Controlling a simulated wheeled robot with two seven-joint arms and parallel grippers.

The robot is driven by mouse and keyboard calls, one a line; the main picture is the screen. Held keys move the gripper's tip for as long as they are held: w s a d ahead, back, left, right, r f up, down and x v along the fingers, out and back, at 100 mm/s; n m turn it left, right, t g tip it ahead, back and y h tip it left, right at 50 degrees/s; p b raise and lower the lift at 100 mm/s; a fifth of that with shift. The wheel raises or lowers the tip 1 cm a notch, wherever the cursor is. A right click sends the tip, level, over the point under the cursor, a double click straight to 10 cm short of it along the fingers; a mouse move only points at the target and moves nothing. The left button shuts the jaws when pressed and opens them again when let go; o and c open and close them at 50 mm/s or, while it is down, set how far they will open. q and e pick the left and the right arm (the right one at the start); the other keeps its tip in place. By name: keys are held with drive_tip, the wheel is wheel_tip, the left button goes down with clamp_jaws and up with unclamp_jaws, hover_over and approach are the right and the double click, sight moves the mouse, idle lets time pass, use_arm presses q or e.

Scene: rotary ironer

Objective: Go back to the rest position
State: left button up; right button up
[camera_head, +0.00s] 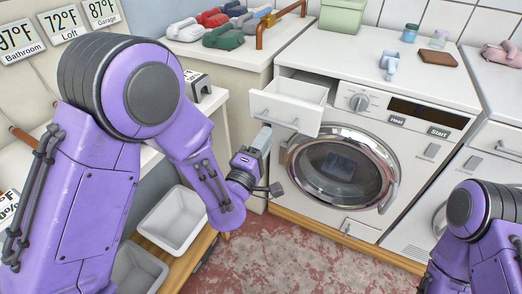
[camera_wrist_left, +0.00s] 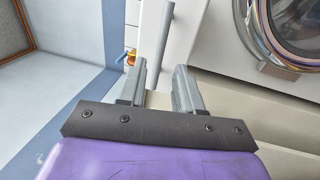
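My left arm reaches in from the left of the head view. Its gripper (camera_head: 262,140) is in front of the white front-loading machine (camera_head: 385,165), just below the pulled-out drawer (camera_head: 288,107) and left of the round door (camera_head: 340,170). In the left wrist view the two grey fingers (camera_wrist_left: 159,88) stand apart with nothing between them. A grey bar handle (camera_wrist_left: 165,35) shows beyond them, and I cannot tell its exact distance. My right arm (camera_head: 480,225) shows at the lower right; its gripper is out of the picture.
A light blue cup (camera_head: 389,66) and a brown block (camera_head: 437,58) sit on the machine top. Rolled cloths (camera_head: 222,36) lie on the counter at the back left. A white bin (camera_head: 172,220) stands low beside my left arm. The red-grey floor (camera_head: 300,255) in front is clear.

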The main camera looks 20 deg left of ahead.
use_arm(q)
drive_tip(key=v, duration=0.3)
drive_tip(key=shift+s, duration=0.2)
drive_tip(key=s+a+f+m+g+y, duration=0.2)
drive_tip(key=s+a+f+m+g, duration=0.15)
drive_tip(key=f, duration=0.55)
drive_tip(key=s+a+f+m+g+y, duration=0.3)
drive_tip(key=a+f+m+g, duration=0.2)
drive_tip(key=f, duration=0.5)
drive_tip(key=s+a+f+g, duration=0.2)
drive_tip(key=s+f, duration=0.2)
drive_tip(key=s, duration=0.3)
drive_tip(key=s+a+f+g+y+p, duration=0.1)
drive_tip(key=s+a+f+g, duration=0.2)
drive_tip(key=s, duration=0.4)
drive_tip(key=s+a+f+g+y+p, duration=0.1)
drive_tip(key=s+a+f+g, duration=0.2)
drive_tip(key=s+f, duration=0.2)
drive_tip(key=s, duration=0.3)
drive_tip(key=shift+a, duration=0.15)
